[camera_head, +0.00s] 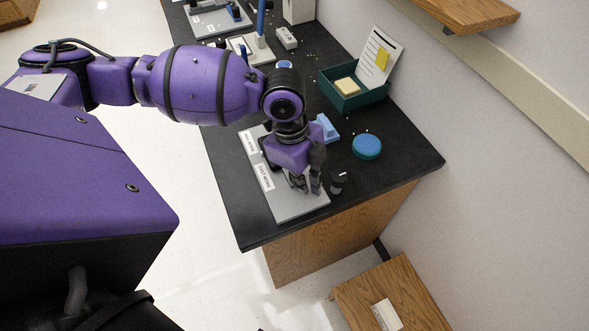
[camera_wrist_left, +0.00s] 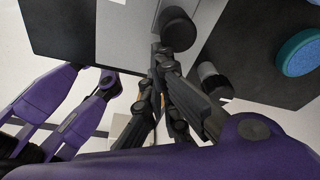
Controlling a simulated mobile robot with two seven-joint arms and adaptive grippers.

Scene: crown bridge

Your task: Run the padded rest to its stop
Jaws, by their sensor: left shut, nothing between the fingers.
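A grey plate (camera_head: 297,207) with white labels lies near the front end of the black bench. My left gripper (camera_head: 307,188) is shut and empty, pointing down over this plate. In the left wrist view its closed fingertips (camera_wrist_left: 162,58) are beside a dark round-ended part (camera_wrist_left: 178,30) on the plate, with contact unclear. A dark cylinder (camera_head: 338,183) stands right of the gripper and also shows in the left wrist view (camera_wrist_left: 215,80). I cannot tell which part is the padded rest; the gripper and wrist hide much of the plate. My right gripper is out of view.
A light blue block (camera_head: 327,128) and a round blue-topped tub (camera_head: 367,146) stand behind and right of the gripper. A green box (camera_head: 353,99) is farther back. The bench (camera_head: 392,168) is bare along its right front. A low wooden surface (camera_head: 410,290) is below.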

